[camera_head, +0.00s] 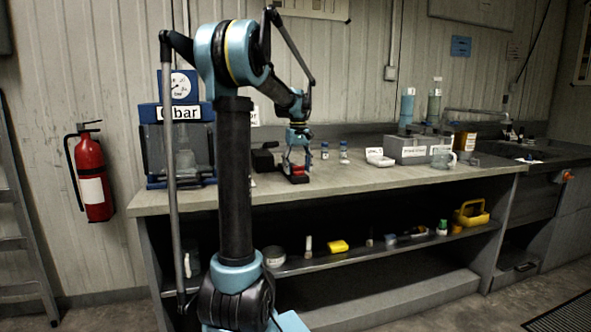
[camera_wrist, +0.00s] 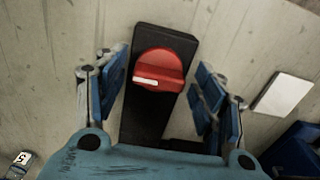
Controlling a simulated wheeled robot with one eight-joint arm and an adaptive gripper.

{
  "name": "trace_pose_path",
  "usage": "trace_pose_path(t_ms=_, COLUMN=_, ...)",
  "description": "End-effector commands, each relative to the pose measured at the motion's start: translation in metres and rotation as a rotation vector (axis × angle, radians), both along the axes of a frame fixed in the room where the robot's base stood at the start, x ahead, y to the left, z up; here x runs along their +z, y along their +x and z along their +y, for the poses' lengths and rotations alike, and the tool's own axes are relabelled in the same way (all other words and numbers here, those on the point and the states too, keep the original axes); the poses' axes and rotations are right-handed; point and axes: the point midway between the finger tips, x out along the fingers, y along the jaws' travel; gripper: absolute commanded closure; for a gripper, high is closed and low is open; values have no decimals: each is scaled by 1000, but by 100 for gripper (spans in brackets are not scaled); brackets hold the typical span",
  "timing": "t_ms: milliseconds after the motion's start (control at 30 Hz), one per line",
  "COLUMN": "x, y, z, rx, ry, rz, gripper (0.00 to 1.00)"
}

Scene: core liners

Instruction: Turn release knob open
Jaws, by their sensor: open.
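The release knob (camera_wrist: 158,70) is a round red knob with a white pointer bar that points left in the wrist view. It sits on a black block (camera_wrist: 148,118) on the bench. In the head view the red knob (camera_head: 298,174) shows just below my gripper (camera_head: 297,160). In the wrist view my gripper (camera_wrist: 163,88) is open, with one blue-padded finger on each side of the knob. Gaps show between the pads and the knob. The lower part of the block is hidden behind my gripper's body.
The bench top (camera_head: 400,178) is clear in front. A blue-framed gauge unit (camera_head: 180,140) stands at the left. Small bottles (camera_head: 343,152), a white labelled item (camera_head: 379,158) and a grey box (camera_head: 407,150) stand to the right. A dark blue object (camera_wrist: 297,150) lies at the wrist view's lower right.

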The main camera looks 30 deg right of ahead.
Motion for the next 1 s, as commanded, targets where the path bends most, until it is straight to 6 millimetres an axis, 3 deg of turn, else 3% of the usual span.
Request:
trace_pose_path(t_ms=167, x=11, y=0, z=0, rx=-1, ry=0, rz=0, gripper=37)
trace_pose_path(t_ms=700, x=102, y=1, z=0, rx=0, ry=0, rz=1, gripper=37)
trace_pose_path(t_ms=1000, x=119, y=2, z=1, rx=0, ry=0, rz=1, gripper=37)
